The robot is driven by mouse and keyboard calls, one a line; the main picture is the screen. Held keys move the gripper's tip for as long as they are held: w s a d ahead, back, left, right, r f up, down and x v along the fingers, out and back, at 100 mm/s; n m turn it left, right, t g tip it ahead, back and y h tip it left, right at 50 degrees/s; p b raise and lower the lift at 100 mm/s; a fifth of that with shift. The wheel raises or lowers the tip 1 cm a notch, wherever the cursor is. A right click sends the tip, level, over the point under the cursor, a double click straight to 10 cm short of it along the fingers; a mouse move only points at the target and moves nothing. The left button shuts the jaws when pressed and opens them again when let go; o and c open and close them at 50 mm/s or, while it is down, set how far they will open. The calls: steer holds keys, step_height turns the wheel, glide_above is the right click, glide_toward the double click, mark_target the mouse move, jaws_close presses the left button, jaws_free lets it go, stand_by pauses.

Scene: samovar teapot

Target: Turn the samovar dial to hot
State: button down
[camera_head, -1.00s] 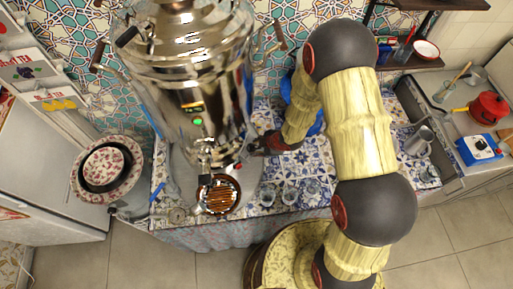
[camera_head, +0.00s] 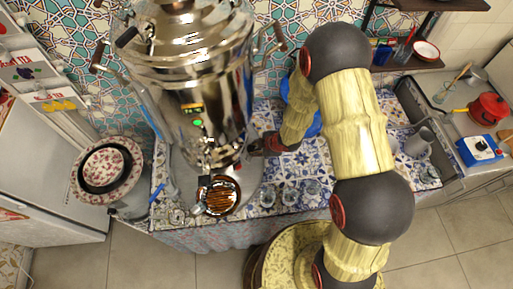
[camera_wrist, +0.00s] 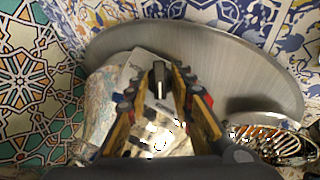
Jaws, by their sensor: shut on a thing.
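The shiny metal samovar (camera_head: 190,60) stands on the tiled counter, with a small green light on its front. My gripper (camera_head: 254,147) is at the right side of its lower part in the head view; the fingertips are partly hidden there. In the wrist view my gripper (camera_wrist: 162,78) has its two fingers around a small dark knob, the dial (camera_wrist: 159,82), on a pale plate. It is shut on this dial. The dial's markings are too small or blurred to read, so I cannot tell its setting.
Patterned bowls (camera_head: 105,165) are at the left. A metal pitcher (camera_head: 420,142) stands at the right.

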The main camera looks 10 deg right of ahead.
steer(key=shift+r+m+p, duration=0.25)
steer(key=shift+m+p, duration=0.05)
steer(key=shift+p, duration=1)
steer(key=shift+g+p, duration=0.3)
steer(key=shift+p, duration=0.4)
steer(key=m+p, duration=0.1)
steer(key=p, duration=0.4)
steer(key=shift+r+m+g, duration=0.15)
steer(key=shift+m+g, duration=0.15)
steer(key=shift+g, duration=0.1)
steer(key=m+p, duration=0.1)
steer(key=p, duration=0.4)
steer(key=m+g+p, duration=0.1)
steer(key=m+p, duration=0.1)
steer(key=p, duration=0.3)
steer(key=shift+w+d+g+y, duration=0.1)
steer(key=shift+w+g+y, duration=0.05)
steer(key=shift+g+y, duration=0.2)
steer(key=m+p, duration=0.1)
steer(key=m+g+y+p, duration=0.1)
steer(key=p, duration=0.1)
steer(key=shift+w+f, duration=0.1)
steer(key=shift+f, duration=0.15)
steer(key=shift+f+m+g+p, duration=0.2)
steer(key=shift+m+p, duration=0.35)
steer(key=shift+m, duration=0.55)
steer(key=shift+w+y, duration=0.1)
steer(key=shift+y, duration=0.15)
